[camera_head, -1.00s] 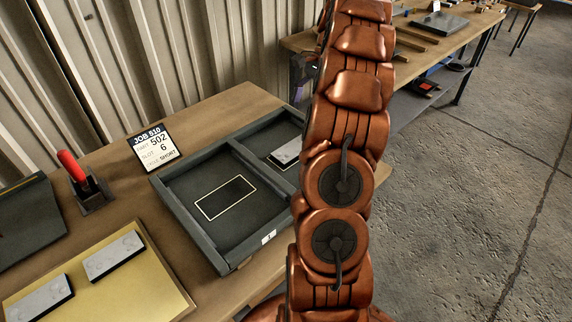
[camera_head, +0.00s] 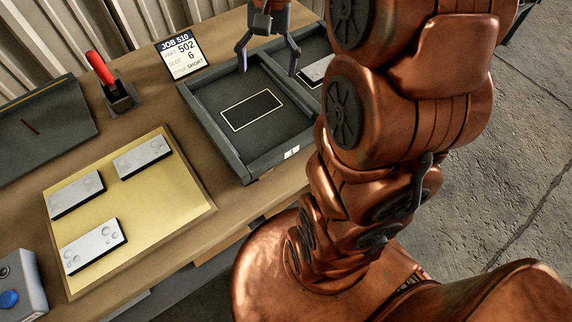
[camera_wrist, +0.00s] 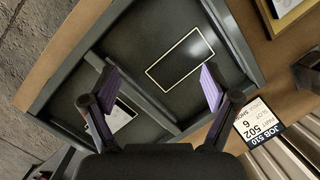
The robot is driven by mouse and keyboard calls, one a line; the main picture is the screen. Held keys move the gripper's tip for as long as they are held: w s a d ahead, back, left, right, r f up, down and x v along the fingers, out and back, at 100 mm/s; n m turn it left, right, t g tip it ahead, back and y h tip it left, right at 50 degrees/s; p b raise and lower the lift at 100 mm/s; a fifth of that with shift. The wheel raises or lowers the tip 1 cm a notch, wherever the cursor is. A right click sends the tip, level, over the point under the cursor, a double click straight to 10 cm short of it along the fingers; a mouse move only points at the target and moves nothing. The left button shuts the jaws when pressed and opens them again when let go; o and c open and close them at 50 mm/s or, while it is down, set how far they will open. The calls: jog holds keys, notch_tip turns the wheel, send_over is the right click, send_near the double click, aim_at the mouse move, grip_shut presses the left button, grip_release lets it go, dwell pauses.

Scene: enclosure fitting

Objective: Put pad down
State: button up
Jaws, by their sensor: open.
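My gripper (camera_head: 268,64) is open and empty above the back of the dark tray (camera_head: 222,147). In the wrist view, my gripper (camera_wrist: 158,88) has its fingers wide apart over the tray. A black rectangle with a white outline (camera_head: 251,110) lies in the tray's left compartment; it also shows in the wrist view (camera_wrist: 181,59). I cannot tell whether it is a pad or a marked spot. A pale plate (camera_head: 317,70) lies in the other compartment, partly hidden by my arm; in the wrist view (camera_wrist: 122,116) a finger partly covers it.
A yellow board (camera_head: 150,205) holds three pale plates with dark edges. A red-handled clamp (camera_head: 110,80), a job card (camera_head: 183,53) reading part 502, slot 6, and a dark panel (camera_head: 40,135) stand nearby. A grey box with a blue button (camera_head: 15,290) is at the front left.

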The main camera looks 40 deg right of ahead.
jog(key=s+a+f+n+h, duration=0.1)
jog(key=s+a+f+n, duration=0.2)
jog(key=s, duration=0.6)
jog(key=s+a+f+n+h, duration=0.1)
jog(key=s+a+f+n, duration=0.2)
jog(key=s, duration=0.6)
jog(key=a+n, duration=0.2)
jog(key=a, duration=0.1)
jog(key=shift+f, duration=0.3)
jog(key=shift+s+a, duration=0.1)
